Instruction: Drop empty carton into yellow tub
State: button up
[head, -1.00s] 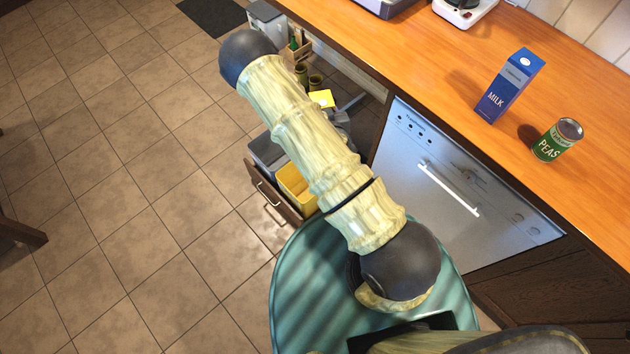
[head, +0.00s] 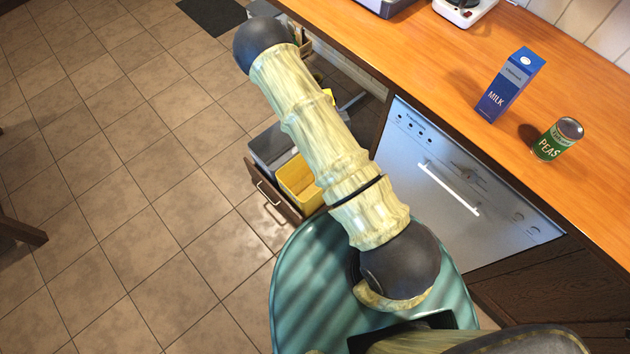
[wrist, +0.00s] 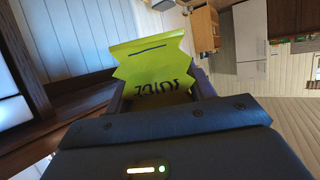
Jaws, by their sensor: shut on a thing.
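The empty carton (wrist: 158,70) is a flattened-looking yellow-green juice carton with zigzag edges and upside-down lettering. In the wrist view it stands between the dark fingers of my gripper (wrist: 161,92), which is shut on it. In the head view only a small yellow piece of it (head: 328,93) shows past my arm, and my gripper is almost wholly hidden. The yellow tub (head: 290,176) sits in a pulled-out drawer under the counter, partly covered by my arm. The carton is apart from the tub, farther back in the head view.
A grey bin (head: 268,143) stands beside the tub in the drawer (head: 272,196). A blue milk carton (head: 511,85) and a peas can (head: 557,140) stand on the wooden counter (head: 440,65). The dishwasher (head: 450,160) is closed.

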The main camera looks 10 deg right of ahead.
jog(key=s+f, duration=0.4)
jog(key=f, duration=0.1)
jog(key=shift+s+f, duration=0.15)
jog(key=shift+f, duration=0.1)
jog(key=shift+s, duration=0.1)
